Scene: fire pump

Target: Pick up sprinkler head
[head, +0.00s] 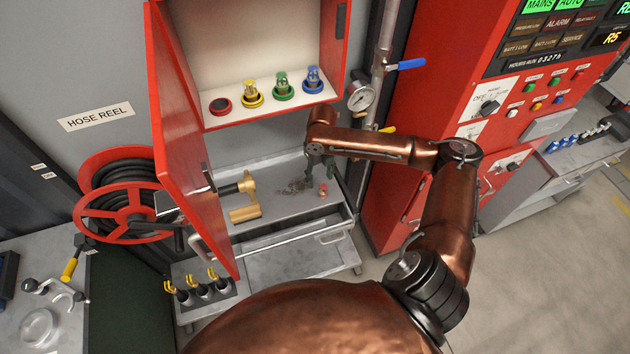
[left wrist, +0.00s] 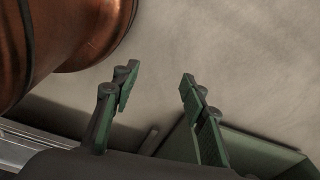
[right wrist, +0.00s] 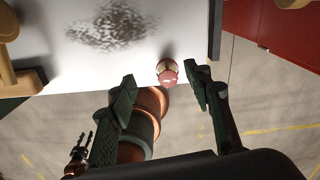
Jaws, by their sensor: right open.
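A small red and brass-coloured piece (head: 323,189), apparently the sprinkler head, sits on the grey bench below the open red cabinet. My right gripper (head: 320,176) is open and empty just above and behind it. In the right wrist view the sprinkler head (right wrist: 167,73) shows its red round end between the open fingertips (right wrist: 160,82), apparently beyond them. In the cabinet, yellow (head: 252,94), green (head: 283,86) and blue (head: 313,80) heads stand in round holders. The red holder (head: 220,105) looks empty. My left gripper (left wrist: 158,75) is open and empty over the floor, outside the head view.
The cabinet's red door (head: 190,130) hangs open on the left. A brass fitting (head: 244,200) lies on the bench left of the sprinkler head, beside a dark speckled patch (head: 295,186). A gauge (head: 361,97) and pipe stand at right. A hose reel (head: 120,200) is at left.

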